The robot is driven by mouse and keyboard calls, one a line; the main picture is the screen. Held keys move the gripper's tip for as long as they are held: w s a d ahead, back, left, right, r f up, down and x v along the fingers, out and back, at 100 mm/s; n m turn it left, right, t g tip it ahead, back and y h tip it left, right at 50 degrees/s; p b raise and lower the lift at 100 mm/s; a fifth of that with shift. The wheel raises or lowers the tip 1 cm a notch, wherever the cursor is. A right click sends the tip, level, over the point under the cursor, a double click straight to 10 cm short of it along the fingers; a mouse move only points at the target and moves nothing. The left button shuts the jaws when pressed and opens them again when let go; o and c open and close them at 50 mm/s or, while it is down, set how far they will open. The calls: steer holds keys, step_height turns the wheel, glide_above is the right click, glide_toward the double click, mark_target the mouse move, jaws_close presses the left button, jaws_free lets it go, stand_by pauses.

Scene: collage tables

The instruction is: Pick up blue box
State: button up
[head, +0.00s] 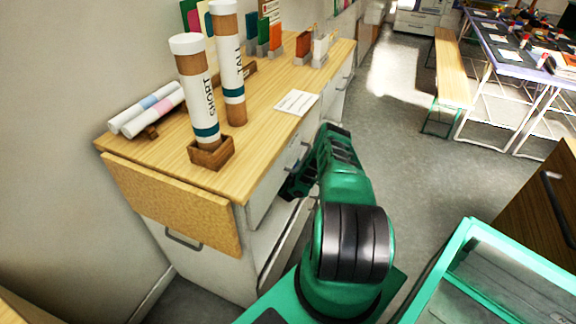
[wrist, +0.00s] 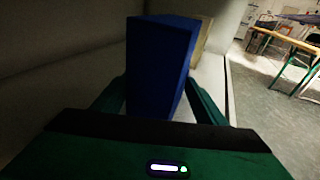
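The blue box (wrist: 158,65) stands upright in the wrist view, inside a pale, shaded compartment. My gripper (wrist: 158,88) has one finger on each side of it. The fingertips lie close to the box's sides, and I cannot tell whether they press on it. The box's lower part is hidden behind my gripper's body. In the head view my gripper (head: 300,182) reaches into the open front of the cabinet under the wooden counter, and the blue box is not visible there.
A tan thing (wrist: 203,38) stands behind the box's right side. The cabinet's counter (head: 265,115) carries two labelled tubes (head: 198,95) in wooden holders, rolled papers (head: 150,110) and a card (head: 297,102). Grey floor (head: 410,170) is open to the right; a bench (head: 451,70) stands farther off.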

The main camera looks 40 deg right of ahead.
steer(key=shift+s+d, duration=0.1)
steer(key=c, duration=1)
